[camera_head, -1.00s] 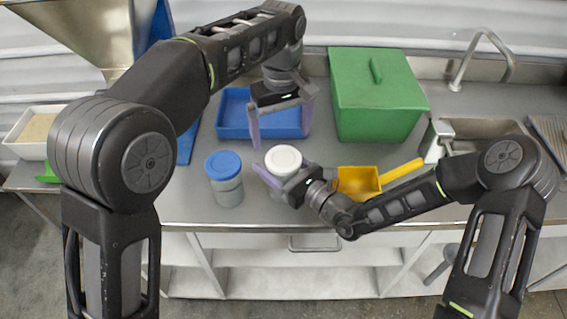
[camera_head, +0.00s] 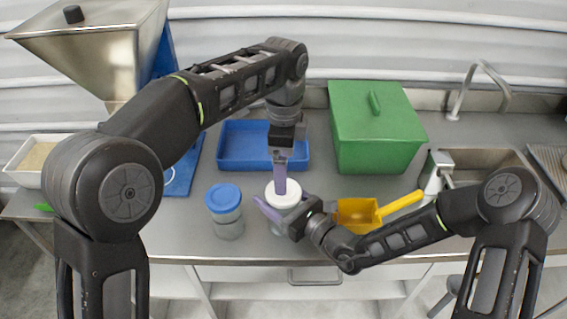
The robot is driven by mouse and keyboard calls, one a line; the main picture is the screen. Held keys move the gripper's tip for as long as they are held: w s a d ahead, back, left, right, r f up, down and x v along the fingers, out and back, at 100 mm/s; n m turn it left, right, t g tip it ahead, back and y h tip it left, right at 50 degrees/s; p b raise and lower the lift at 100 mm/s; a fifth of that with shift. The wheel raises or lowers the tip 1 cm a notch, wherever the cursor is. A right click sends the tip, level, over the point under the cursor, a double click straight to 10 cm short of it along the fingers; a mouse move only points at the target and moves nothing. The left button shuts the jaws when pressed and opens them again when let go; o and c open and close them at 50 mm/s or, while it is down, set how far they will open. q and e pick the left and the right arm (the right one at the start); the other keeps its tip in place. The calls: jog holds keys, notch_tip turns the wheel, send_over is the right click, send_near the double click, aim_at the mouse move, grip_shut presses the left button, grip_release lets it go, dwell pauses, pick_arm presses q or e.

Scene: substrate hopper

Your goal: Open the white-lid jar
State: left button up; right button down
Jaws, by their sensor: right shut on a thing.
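The white-lid jar (camera_head: 274,228) stands on the grey counter near its front edge, with its round white lid (camera_head: 288,208) on top. My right gripper (camera_head: 278,214) comes in from the right and is shut on the jar below the lid. One purple finger shows at the jar's left side. My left gripper (camera_head: 281,186) points straight down from above, its purple finger tip over or at the lid. Its fingers line up edge-on, so I cannot tell its opening or whether it touches the lid.
A blue-lid jar (camera_head: 225,205) stands just left of the white-lid jar. A yellow scoop (camera_head: 358,214) lies to the right. A blue tray (camera_head: 238,150) and a green lidded box (camera_head: 375,130) stand behind. A sink (camera_head: 480,160) is at the right, a metal hopper (camera_head: 100,45) at the left.

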aim_at(284, 211)
pick_arm(q)
jog(key=m, duration=0.3)
dwell(0.4)
jog(key=shift+f, duration=4)
jog(key=c, duration=1.5)
jog(key=shift+o, duration=0.2)
jog(key=n, duration=0.3)
jog(key=o, duration=1.5)
jog(key=shift+o, duration=0.2)
